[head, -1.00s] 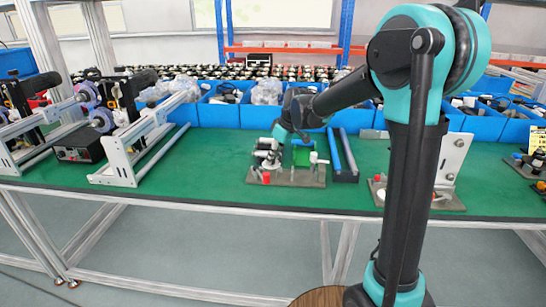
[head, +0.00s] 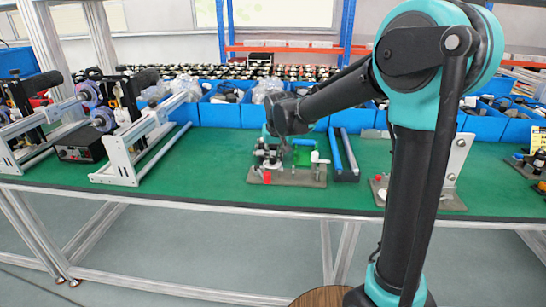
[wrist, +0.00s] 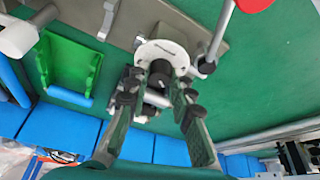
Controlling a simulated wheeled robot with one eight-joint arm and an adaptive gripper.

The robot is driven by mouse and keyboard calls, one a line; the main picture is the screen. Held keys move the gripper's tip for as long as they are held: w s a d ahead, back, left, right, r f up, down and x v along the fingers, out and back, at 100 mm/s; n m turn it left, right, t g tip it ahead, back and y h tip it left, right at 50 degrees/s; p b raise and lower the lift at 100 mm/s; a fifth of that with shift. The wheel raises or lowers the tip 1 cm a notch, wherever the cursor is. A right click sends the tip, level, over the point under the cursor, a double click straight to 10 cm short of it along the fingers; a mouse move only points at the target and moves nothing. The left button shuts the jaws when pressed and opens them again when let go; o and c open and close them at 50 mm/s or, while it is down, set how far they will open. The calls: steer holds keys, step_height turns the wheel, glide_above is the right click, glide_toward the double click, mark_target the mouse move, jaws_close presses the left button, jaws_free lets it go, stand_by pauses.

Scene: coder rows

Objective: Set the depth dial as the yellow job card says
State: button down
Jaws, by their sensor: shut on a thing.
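The depth dial (wrist: 175,49) shows in the wrist view as a white disc with fine markings and a black knob (wrist: 159,76) at its middle; the setting is too small to read. My gripper (wrist: 158,84) has its two dark fingers on either side of the knob, shut on it. In the head view the dial's fixture is a grey plate (head: 313,181) on the green bench; the gripper is mostly hidden behind my wrist there. A yellow card (head: 538,137) is cut off at the right edge of the head view, its text unreadable.
A green block (wrist: 72,65) and a red-ended lever (wrist: 229,22) stand close to the dial. Blue rails (head: 345,155) lie right of the fixture, and another plate with an upright bracket (head: 457,160) stands further right. Blue bins (head: 220,115) line the back.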

steer(key=shift+m, duration=0.3)
stand_by(0.4)
steer(key=c, duration=1.3)
jaws_free()
steer(key=v, duration=1.2)
steer(key=shift+s+a, duration=0.1)
steer(key=s+d+f+m, duration=0.1)
steer(key=s+d+f, duration=0.35)
steer(key=d, duration=0.25)
steer(key=s+d+f, duration=0.3)
steer(key=d+f, duration=0.3)
steer(key=d, duration=0.2)
steer(key=shift+m+h, duration=0.6)
steer(key=shift+m, duration=0.2)
steer(key=s+d+f, duration=0.3)
steer(key=s+f, duration=0.1)
steer(key=s, duration=0.1)
steer(key=s+d+f, duration=0.3)
steer(key=s+f, duration=0.1)
steer(key=s+d+f, duration=0.3)
steer(key=s+f, duration=0.1)
steer(key=s, duration=0.1)
steer(key=shift+s+d+f, duration=0.1)
steer(key=shift+s+d, duration=0.2)
steer(key=shift+d, duration=0.05)
